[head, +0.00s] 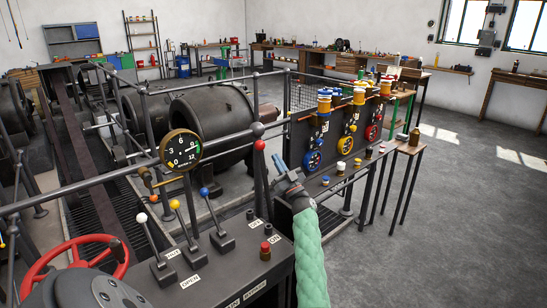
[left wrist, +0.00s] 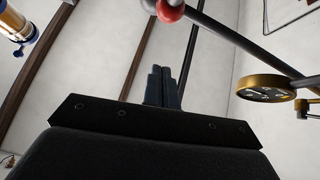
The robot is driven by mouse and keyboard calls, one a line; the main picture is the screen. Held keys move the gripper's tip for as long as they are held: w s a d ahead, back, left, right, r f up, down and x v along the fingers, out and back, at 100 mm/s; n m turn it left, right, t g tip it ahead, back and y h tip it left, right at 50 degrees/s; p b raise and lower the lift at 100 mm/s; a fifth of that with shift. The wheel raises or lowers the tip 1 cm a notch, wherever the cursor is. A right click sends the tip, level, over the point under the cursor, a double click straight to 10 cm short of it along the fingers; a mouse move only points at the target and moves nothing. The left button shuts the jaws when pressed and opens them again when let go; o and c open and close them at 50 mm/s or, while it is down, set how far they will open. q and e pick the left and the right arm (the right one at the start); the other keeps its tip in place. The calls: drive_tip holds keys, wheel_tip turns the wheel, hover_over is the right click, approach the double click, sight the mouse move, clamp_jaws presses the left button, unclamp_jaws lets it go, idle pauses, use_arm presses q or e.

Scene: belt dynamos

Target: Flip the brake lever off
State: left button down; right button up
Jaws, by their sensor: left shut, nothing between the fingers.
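The control console (head: 225,270) has several upright levers, with white (head: 141,217), yellow (head: 174,204), blue (head: 204,191) and red (head: 260,145) knobs. The red-knobbed lever stands at the far right, near small ON and OFF style labels (head: 270,238). I cannot read which lever is named brake. My left gripper (head: 281,164) is shut and empty, just right of the red knob in the head view, with a visible gap. In the left wrist view its closed fingers (left wrist: 165,86) point up below a red ball (left wrist: 170,10). My right gripper is not in view.
A round gauge (head: 181,150) stands behind the levers and also shows in the left wrist view (left wrist: 264,91). A red handwheel (head: 72,265) is at the left. Dark railings (head: 130,170) cross behind the console. A valve panel (head: 335,140) stands right of my arm. Open floor (head: 450,220) lies right.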

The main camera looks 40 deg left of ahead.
use_arm(q)
drive_tip(key=shift+b+v, duration=0.3)
drive_tip(key=shift+v, duration=1.1)
